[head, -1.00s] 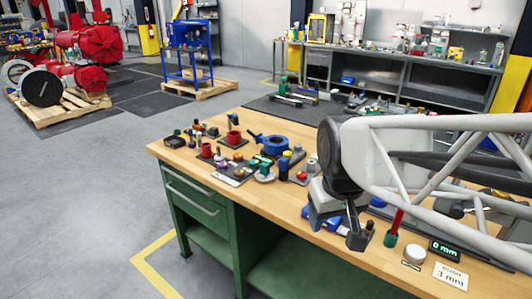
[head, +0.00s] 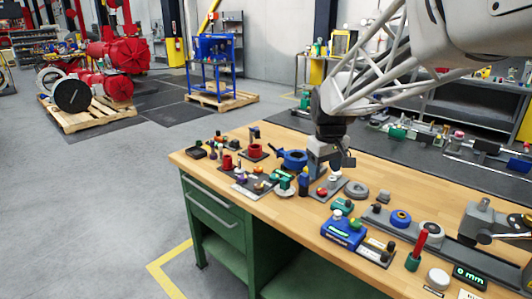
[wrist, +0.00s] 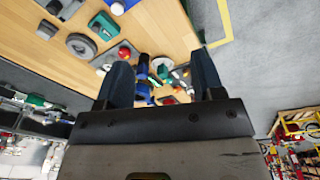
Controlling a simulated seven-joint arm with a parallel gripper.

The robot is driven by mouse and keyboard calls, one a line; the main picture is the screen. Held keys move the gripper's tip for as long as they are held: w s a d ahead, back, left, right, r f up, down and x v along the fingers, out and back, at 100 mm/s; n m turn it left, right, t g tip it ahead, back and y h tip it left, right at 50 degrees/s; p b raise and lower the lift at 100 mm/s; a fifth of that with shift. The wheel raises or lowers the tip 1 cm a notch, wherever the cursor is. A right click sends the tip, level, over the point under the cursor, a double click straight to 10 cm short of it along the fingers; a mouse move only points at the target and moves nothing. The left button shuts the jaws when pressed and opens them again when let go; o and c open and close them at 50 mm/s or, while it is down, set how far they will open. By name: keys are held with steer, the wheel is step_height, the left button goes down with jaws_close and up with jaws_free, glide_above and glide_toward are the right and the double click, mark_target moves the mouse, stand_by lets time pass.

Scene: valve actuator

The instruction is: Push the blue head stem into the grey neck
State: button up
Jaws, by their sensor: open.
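A blue ring-shaped part with a side stub (head: 293,159) lies among the small parts on the bench. A small upright blue piece (head: 303,183) stands just in front of it. I cannot tell which is the blue head stem. A grey plate with a red ball (head: 328,191) and a small grey post (head: 335,179) are to the right; I cannot single out the grey neck. My gripper (head: 332,165) is over this group, fingers down, partly hiding it. In the wrist view my gripper (wrist: 163,78) is open, with blue parts (wrist: 143,78) showing beyond the gap between its fingers.
The wooden bench (head: 235,213) holds several small parts on the left. A grey ring (head: 356,190), a blue device (head: 343,231) and a "0 mm" display (head: 469,276) are to the right. A dark mat (head: 420,160) with more parts lies behind.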

steer(key=w+f+n, duration=0.1)
steer(key=w+f, duration=0.2)
steer(key=w, duration=0.4)
steer(key=w+f+n, duration=0.1)
steer(key=w+f, duration=0.1)
steer(key=w, duration=0.6)
steer(key=n+g, duration=0.1)
steer(key=n, duration=0.1)
glide_above(305, 175)
step_height(305, 175, down, 9)
steer(key=shift+w+r, duration=0.15)
steer(key=shift+r, duration=0.05)
steer(key=shift+f, duration=1.3)
steer(key=shift+f, duration=2.6)
